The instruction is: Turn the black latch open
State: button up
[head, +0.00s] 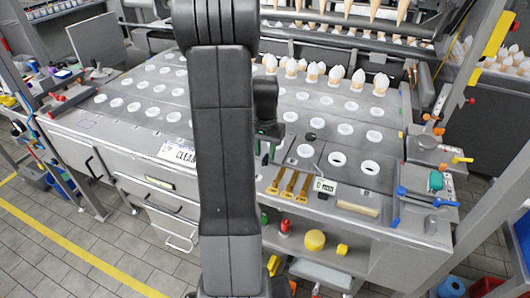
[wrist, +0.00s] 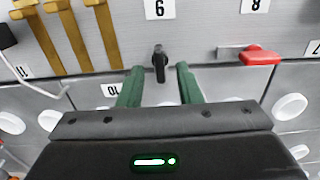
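The black latch (wrist: 159,62) is a small dark upright piece on the grey panel below the "6" label in the wrist view. My gripper (wrist: 159,70) has two green fingers, spread apart and empty. The latch shows in the gap between the fingertips, and neither finger appears to touch it. How far the tips are from the panel is hard to tell. In the head view my arm covers much of the middle, and only a bit of green from my gripper (head: 270,132) shows beside it. I cannot pick out the latch surely there.
A red-handled latch (wrist: 260,56) sits to the right in the wrist view, and brass bars (wrist: 62,40) are at upper left. White round cups (wrist: 290,106) line the panel. In the head view, cones (head: 336,75) stand along the back and a blue-handled lever (head: 425,198) is at right.

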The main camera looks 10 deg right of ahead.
jog(key=shift+f, duration=0.7)
grip_shut()
